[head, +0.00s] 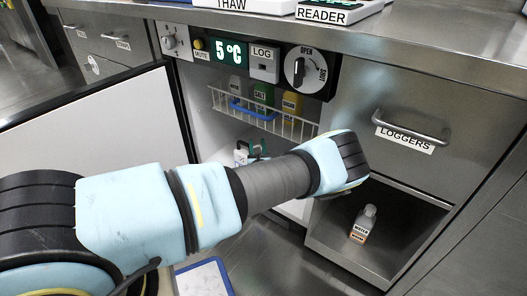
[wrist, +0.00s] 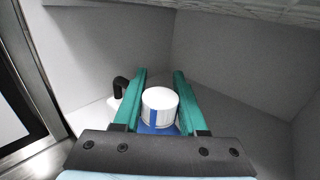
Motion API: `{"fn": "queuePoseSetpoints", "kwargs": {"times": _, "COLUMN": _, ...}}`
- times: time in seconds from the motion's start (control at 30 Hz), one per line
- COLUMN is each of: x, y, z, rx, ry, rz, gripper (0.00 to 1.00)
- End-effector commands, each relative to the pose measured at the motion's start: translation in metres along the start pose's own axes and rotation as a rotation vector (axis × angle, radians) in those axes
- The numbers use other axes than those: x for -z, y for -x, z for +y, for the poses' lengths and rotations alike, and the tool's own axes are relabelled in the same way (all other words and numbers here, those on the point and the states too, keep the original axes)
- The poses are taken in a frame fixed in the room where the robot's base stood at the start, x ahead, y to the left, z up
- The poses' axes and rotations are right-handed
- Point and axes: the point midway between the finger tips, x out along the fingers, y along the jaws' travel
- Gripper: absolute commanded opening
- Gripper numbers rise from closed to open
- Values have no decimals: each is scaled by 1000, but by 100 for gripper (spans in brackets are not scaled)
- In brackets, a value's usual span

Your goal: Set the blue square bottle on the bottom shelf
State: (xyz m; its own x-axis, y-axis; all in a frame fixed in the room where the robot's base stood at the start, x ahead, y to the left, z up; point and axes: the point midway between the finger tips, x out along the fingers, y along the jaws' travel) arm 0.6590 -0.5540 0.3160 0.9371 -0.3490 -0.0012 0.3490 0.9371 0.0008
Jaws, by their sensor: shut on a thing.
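In the wrist view my gripper (wrist: 160,73) has its two teal fingers on either side of the blue square bottle (wrist: 160,107). The bottle's white round cap with a blue stripe faces the camera, and a little blue body shows below it. The bottle is inside a pale-walled compartment. I cannot tell whether its base touches a shelf. The bottom shelf is mostly hidden behind my arm.
A wire basket (head: 262,118) with several bottles hangs inside the fridge above my arm. A white item with a black top (wrist: 121,86) stands left of my fingers. The fridge door (head: 95,125) is open leftward. A labelled bottle (head: 362,224) stands in the steel bay at right.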

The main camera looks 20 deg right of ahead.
Motion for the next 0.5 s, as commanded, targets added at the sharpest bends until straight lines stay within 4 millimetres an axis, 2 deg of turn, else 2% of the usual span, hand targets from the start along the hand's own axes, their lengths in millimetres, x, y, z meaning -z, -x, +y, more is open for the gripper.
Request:
{"fn": "queuePoseSetpoints", "kwargs": {"times": 0.17, "x": 1, "y": -18, "z": -16, "rx": 0, "ry": 1, "rz": -2, "gripper": 0}}
{"fn": "queuePoseSetpoints", "kwargs": {"times": 0.5, "x": 0, "y": -28, "z": -24, "rx": 0, "ry": 2, "rz": -2, "gripper": 0}}
